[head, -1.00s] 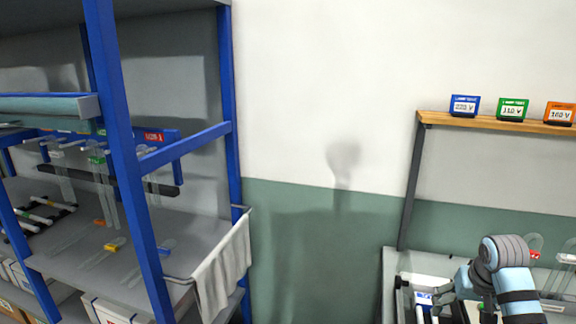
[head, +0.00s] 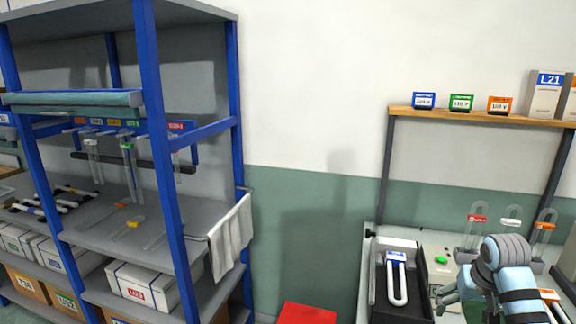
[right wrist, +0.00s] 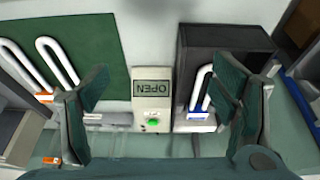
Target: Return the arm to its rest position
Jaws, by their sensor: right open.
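My right arm reaches in from the lower right of the head view, blue-grey with a ribbed round joint. Its gripper (head: 447,297) is low and left of that joint, partly hidden by the arm. In the right wrist view both green finger pads of the right gripper (right wrist: 165,95) stand wide apart with nothing between them. My left gripper is not in view.
The same tube lies in a black tray (head: 379,293) on the bench. Several U-tubes stand behind the right arm. A wooden shelf (head: 460,113) holds small voltage signs. A blue-framed rack (head: 160,170) with a hanging cloth (head: 231,238) stands left.

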